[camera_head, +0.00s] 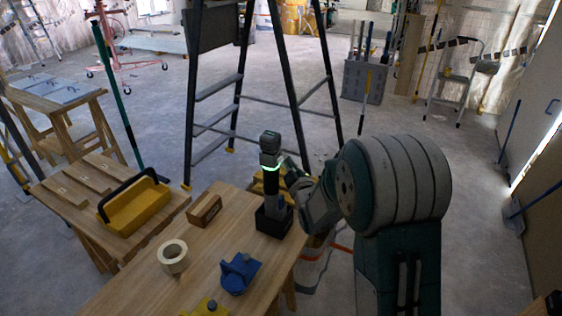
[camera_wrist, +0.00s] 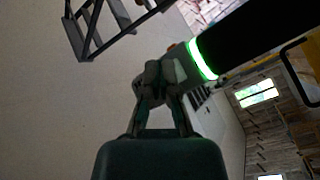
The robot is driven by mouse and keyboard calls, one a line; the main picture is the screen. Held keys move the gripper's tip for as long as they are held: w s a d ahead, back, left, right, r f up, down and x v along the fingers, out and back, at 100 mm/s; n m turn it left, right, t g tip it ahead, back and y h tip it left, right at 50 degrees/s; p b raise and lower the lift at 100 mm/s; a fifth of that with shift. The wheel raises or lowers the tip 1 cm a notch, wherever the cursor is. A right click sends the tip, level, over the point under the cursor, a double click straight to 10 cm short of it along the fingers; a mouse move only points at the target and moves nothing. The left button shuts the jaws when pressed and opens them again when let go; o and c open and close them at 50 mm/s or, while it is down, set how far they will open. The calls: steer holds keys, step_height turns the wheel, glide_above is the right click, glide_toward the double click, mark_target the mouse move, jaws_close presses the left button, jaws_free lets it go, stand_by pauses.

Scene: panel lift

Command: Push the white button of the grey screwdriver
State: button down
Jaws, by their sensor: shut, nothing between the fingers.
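The grey screwdriver (camera_head: 269,147) stands upright in a black holder (camera_head: 269,224) at the wooden table's right side, with a lit green ring around its body. In the wrist view, the screwdriver (camera_wrist: 238,42) crosses the upper right, dark beyond the bright green ring. My gripper (camera_wrist: 153,68) is shut and empty, its fingertips close beside or against the grey part left of the ring. I cannot tell whether they touch. The white button is not clearly visible; a pale patch shows behind the fingertips. In the head view my gripper is largely hidden beside the screwdriver's right side.
The wooden table (camera_head: 135,274) also carries a small wooden block (camera_head: 205,210), a tape roll (camera_head: 173,257), and a blue tool (camera_head: 239,273). A yellow toolbox (camera_head: 134,207) stands on the left bench. A stepladder (camera_head: 214,87) rises behind the table.

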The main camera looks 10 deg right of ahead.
steer(key=shift+s+d, duration=0.9)
steer(key=shift+d, duration=0.3)
steer(key=shift+s+d, duration=0.85)
steer(key=shift+d, duration=0.35)
steer(key=s+r+m+g+h, duration=0.3)
steer(key=s+r+m+g, duration=0.35)
steer(key=s, duration=0.45)
steer(key=s+a+m+g, duration=0.2)
steer(key=s+m+g, duration=0.3)
steer(key=s, duration=1.8)
steer(key=shift+s+a+g, duration=0.15)
steer(key=shift+a+g, duration=0.05)
steer(key=shift+g, duration=0.55)
